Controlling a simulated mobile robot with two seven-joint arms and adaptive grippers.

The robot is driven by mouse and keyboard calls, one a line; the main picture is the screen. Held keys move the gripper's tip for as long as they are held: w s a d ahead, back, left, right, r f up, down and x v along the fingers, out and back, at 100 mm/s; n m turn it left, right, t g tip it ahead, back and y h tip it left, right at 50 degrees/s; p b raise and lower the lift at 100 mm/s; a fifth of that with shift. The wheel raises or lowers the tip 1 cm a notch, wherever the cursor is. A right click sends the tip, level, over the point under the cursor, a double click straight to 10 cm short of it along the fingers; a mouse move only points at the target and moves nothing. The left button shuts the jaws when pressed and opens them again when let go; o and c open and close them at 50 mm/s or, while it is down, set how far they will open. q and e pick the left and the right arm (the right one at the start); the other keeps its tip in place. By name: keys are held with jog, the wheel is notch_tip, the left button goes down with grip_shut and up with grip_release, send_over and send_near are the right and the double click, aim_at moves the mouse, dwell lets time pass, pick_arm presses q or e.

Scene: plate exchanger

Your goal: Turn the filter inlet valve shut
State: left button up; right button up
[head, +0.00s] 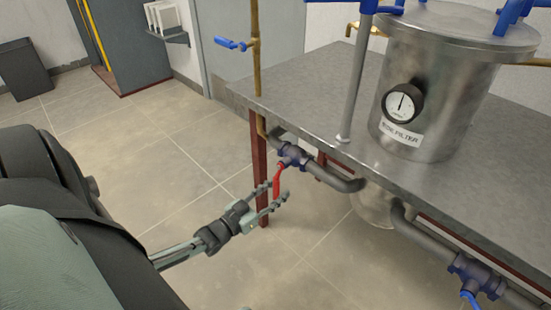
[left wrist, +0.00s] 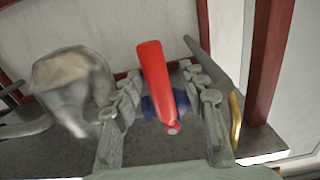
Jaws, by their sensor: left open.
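The valve with the red lever handle (head: 278,183) sits on the grey pipe below the table edge, in the middle of the head view. Its body (head: 292,155) is dark blue, and the lever hangs down from it. My left gripper (head: 278,195) is open, with its fingers on either side of the red lever. In the left wrist view the red lever (left wrist: 156,85) stands between the open fingers (left wrist: 165,105), with a visible gap on both sides. My right gripper is not in view.
A steel filter tank (head: 425,85) with a gauge (head: 402,102) stands on the grey table (head: 300,85). A second valve with a blue handle (head: 469,299) is at the lower right. A thin brass pipe (head: 256,60) rises at the table's left corner. A red table leg (head: 259,165) stands close to the gripper.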

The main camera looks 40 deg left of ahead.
pick_arm(q)
jog(key=s+a, duration=0.1)
jog(key=s, duration=1)
jog(key=shift+s, duration=0.25)
